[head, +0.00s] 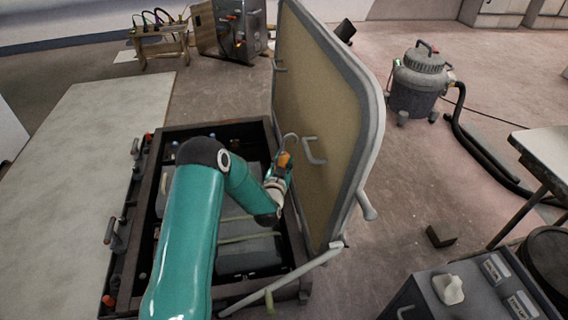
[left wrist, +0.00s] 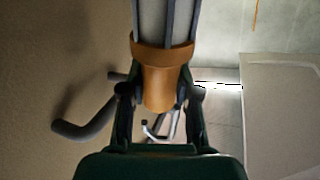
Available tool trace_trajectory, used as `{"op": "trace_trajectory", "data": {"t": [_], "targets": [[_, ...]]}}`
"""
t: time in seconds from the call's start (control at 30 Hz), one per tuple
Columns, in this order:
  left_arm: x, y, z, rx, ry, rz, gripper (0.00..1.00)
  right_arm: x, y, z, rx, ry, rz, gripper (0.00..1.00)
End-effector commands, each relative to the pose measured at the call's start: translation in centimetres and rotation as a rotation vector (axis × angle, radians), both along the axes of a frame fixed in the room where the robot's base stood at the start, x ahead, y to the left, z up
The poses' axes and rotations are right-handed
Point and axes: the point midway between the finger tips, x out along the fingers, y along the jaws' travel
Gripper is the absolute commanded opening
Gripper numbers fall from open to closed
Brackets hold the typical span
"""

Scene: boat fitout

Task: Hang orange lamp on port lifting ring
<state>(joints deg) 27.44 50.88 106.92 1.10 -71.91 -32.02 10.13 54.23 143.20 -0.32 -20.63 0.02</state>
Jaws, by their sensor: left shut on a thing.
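The orange lamp (head: 285,159) is held by my left gripper (head: 282,172), in front of the raised hatch lid. In the left wrist view the lamp (left wrist: 160,85) has an orange body and a grey cage, with the fingers of my left gripper (left wrist: 160,95) shut on both sides of it. A grey hook (head: 291,139) shows at the lamp's upper end in the head view. A bent grey bar on the lid (head: 315,153) is just right of the lamp, apparently apart from the hook. A bent bar (left wrist: 85,127) also shows at left in the wrist view. I cannot tell which fitting is the port ring.
The tan-faced lid (head: 325,100) stands upright beside the open dark hatch frame (head: 155,165). A second bar (head: 280,66) is higher on the lid. A diagonal stay (head: 290,278) crosses the near edge. A grey case (head: 470,295) and a vacuum (head: 420,80) stand to the right.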

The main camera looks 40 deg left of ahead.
Motion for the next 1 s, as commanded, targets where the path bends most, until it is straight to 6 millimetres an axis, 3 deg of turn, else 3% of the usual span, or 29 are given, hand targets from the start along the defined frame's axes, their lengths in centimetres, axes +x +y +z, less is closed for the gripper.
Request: {"op": "trace_trajectory", "data": {"t": [0.83, 1.0], "targets": [[4.6, -3.9, -1.6, 0.003, -0.004, 0.004, 0.00, 0.0, 0.0, -0.1, 0.000, -0.001, 0.000, 0.62], [4.2, -3.5, -3.3, 0.002, -0.003, 0.006, 0.00, 0.0, 0.0, -1.9, 0.000, 0.000, 0.000, 0.62]]}}
